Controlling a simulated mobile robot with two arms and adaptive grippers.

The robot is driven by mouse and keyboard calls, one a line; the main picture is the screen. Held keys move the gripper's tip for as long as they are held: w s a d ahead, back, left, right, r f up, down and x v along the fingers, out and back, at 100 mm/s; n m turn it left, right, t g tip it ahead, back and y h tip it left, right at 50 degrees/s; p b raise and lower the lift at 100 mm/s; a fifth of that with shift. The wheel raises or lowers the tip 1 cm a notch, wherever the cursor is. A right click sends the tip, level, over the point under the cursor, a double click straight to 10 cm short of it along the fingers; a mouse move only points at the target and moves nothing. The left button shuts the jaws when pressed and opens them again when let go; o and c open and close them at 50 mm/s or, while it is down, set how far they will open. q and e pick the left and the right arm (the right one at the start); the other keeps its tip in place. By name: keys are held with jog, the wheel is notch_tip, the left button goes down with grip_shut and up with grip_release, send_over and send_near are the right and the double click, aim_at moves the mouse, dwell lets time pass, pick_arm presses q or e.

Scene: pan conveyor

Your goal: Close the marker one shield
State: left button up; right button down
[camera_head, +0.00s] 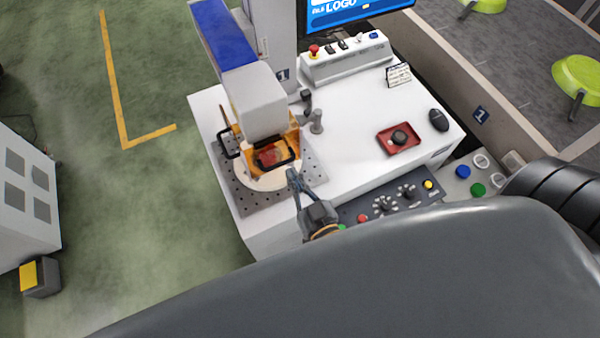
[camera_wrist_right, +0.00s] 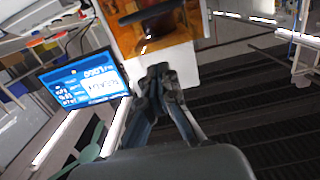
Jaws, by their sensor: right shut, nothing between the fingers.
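The marker one machine (camera_head: 262,105) stands on the white bench, with a blue and grey head and a "1" label on its column. Its orange see-through shield (camera_head: 286,143) has black handles and sits under the head, above a pale round plate on a perforated base. I cannot tell how far down the shield is. My right gripper (camera_head: 293,177) is shut and empty, just right of and in front of the shield. In the right wrist view, the shut fingertips (camera_wrist_right: 158,72) point toward the orange shield (camera_wrist_right: 180,32) and its dark handle; contact is not clear. My left gripper is not in view.
A control panel (camera_head: 372,211) with knobs and buttons lies along the bench front. A red tray (camera_head: 387,140), a mouse (camera_head: 438,120) and a switch box (camera_head: 345,62) stand to the right. Green pans (camera_head: 578,78) lie on the conveyor.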

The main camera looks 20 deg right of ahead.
jog(key=w+f+b, duration=0.4)
jog(key=w+b, duration=0.1)
jog(key=shift+w+f, duration=0.15)
jog(key=shift+w, duration=0.25)
jog(key=shift+a, duration=0.1)
jog(key=shift+f+b, duration=0.1)
jog(key=shift+b, duration=0.2)
notch_tip(320, 180, down, 5)
jog(key=b, duration=0.3)
jog(key=shift+s, duration=0.15)
